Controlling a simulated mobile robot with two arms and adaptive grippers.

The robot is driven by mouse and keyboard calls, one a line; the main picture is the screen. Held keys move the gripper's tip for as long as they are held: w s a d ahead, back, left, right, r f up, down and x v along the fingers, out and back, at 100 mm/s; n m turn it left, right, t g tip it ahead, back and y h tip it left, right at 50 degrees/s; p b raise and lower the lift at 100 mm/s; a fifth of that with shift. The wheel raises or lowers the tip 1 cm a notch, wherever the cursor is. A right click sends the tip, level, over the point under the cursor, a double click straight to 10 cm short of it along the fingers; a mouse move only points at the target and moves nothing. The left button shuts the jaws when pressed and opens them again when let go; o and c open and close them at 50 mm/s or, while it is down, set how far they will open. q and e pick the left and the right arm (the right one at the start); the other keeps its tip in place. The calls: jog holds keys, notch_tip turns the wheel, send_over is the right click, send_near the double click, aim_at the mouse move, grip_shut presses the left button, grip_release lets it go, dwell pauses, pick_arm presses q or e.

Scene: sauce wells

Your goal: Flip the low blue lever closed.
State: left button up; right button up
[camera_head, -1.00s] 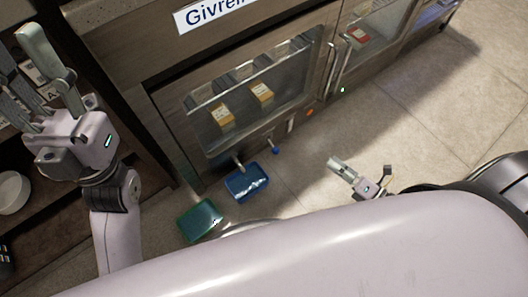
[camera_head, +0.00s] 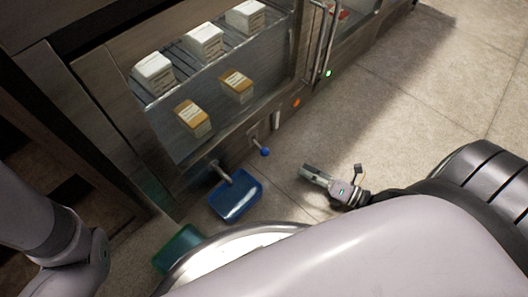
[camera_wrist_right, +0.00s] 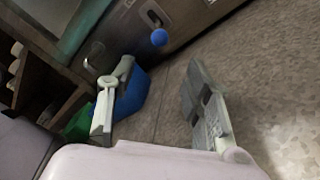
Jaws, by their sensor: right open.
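The low blue lever shows as a blue ball knob (camera_head: 265,152) on a short stem, low on the front of the steel cabinet. It also shows in the right wrist view (camera_wrist_right: 159,38), ahead of the fingers and roughly between them. My right gripper (camera_head: 332,172) is to the right of the knob in the head view, low over the floor and apart from it. In the right wrist view its two fingers (camera_wrist_right: 160,72) are spread wide with nothing between them. My left arm is at the lower left, but its gripper is out of the picture.
A blue bin (camera_head: 237,197) stands on the floor under a metal spout (camera_head: 221,172), left of the lever. A green bin (camera_head: 176,250) is further left. The glass-fronted cabinet holds several cartons (camera_head: 193,117). Open tiled floor (camera_head: 420,110) lies to the right.

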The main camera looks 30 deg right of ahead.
aim_at(264, 152)
jog(key=b+x, duration=0.5)
jog(key=x, duration=0.9)
jog(key=shift+w+a+f+b, duration=0.1)
jog(key=shift+w+a+b, duration=0.1)
jog(key=shift+w+b, duration=0.15)
jog(key=shift+w+a, duration=0.2)
jog(key=shift+w, duration=0.05)
grip_shut()
